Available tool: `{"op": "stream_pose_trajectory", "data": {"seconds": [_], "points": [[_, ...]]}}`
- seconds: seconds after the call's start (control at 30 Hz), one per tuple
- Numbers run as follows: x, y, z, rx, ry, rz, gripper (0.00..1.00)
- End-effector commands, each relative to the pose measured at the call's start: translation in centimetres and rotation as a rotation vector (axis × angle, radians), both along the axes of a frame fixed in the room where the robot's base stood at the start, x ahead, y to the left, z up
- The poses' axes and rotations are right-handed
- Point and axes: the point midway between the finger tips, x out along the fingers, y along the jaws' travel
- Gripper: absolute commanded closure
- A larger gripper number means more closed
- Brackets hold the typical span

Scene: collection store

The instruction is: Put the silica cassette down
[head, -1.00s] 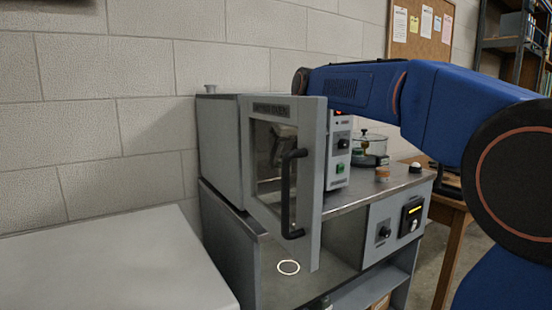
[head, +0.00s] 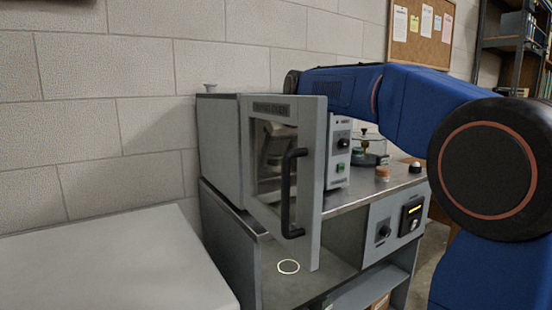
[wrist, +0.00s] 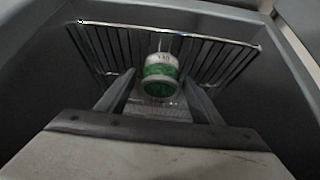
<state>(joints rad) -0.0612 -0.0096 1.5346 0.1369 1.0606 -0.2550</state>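The silica cassette (wrist: 160,76), a small round can with a white top and a green band, shows in the wrist view inside the oven, in front of a wire rack (wrist: 215,58). My gripper (wrist: 160,80) has one finger on each side of it, with a narrow gap showing at each side, so it looks open around the cassette. Whether the cassette's base rests on anything is unclear. In the head view the drying oven (head: 218,150) has its door (head: 312,190) swung open.
The oven's dark side walls stand close around my gripper. The door with its black handle (head: 290,190) projects in front. A grey control box (head: 337,155), a glass-lidded vessel (head: 369,148) and small jars stand on the bench. A pale tabletop (head: 110,265) at left is clear.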

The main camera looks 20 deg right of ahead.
Motion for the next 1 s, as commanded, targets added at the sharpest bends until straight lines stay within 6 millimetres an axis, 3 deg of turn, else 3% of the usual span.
{"op": "stream_pose_trajectory", "data": {"seconds": [0.23, 0.43, 1.0], "points": [[-0.2, -0.1, 0.6, 0.000, -0.001, 0.000, 0.40], [-1.6, -0.5, 2.9, 0.000, -0.002, -0.001, 0.40], [-10.5, -3.1, 2.9, 0.000, -0.001, -0.001, 0.40]]}}
